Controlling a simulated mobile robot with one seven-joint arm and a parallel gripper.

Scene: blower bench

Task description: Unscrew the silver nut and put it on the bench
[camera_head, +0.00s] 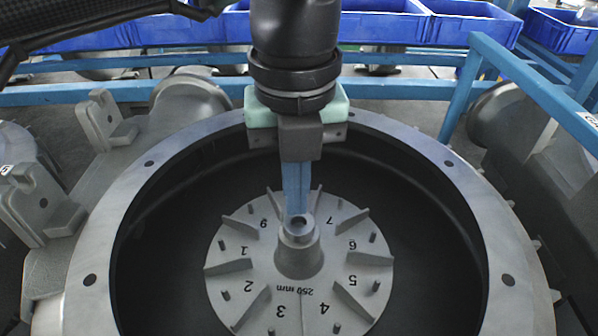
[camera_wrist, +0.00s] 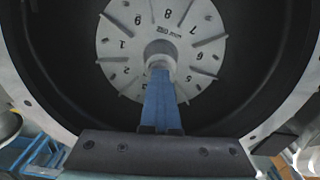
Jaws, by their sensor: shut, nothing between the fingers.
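A grey numbered impeller disc (camera_head: 235,265) with raised fins sits inside the round blower housing (camera_head: 90,245). It also shows in the wrist view (camera_wrist: 115,42). A conical hub (camera_head: 299,259) rises from its middle. A round metal piece with a dark centre tops the hub; I cannot tell whether it is the silver nut, and no separate nut shows clearly. My gripper (camera_head: 297,211) points down over the hub, its blue fingers shut and empty. In the wrist view its fingertips (camera_wrist: 160,72) overlap the hub's edge; I cannot tell whether they touch it.
The housing's broad flange, with bolt holes, surrounds the disc and my fingers. Other grey castings (camera_head: 185,95) stand around it. A blue rail (camera_head: 400,90) runs behind, with a slanting blue frame (camera_head: 535,85) at right. Blue bins (camera_head: 385,27) line the back.

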